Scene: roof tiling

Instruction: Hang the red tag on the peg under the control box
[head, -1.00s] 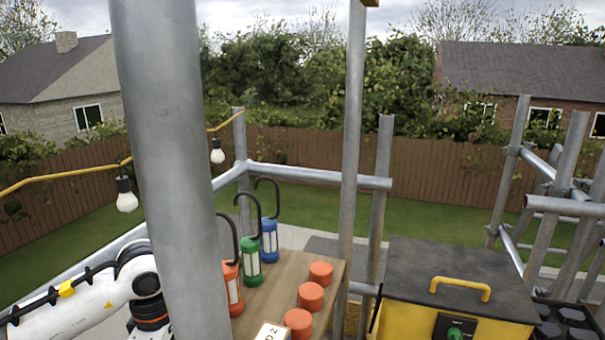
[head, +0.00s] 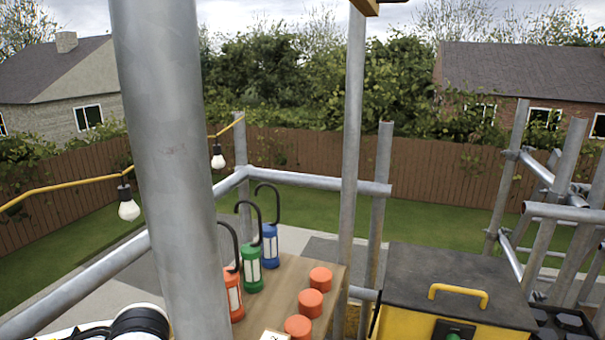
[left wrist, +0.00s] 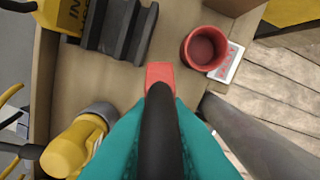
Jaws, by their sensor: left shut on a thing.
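In the left wrist view my left gripper (left wrist: 160,110) has teal sides with a dark rounded bar between them. It is shut on a small flat red piece, the red tag (left wrist: 159,73), of which only the end shows past the dark bar. The tag is seen above a wooden board. In the head view the gripper and tag are out of sight; only part of my left arm shows at the bottom left. A control box and a peg cannot be made out for certain in either view. My right gripper is not in view.
A yellow box with a black lid (head: 455,285) is right. A thick steel pole (head: 175,170) blocks the left. The wrist view shows a red cup (left wrist: 204,48).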

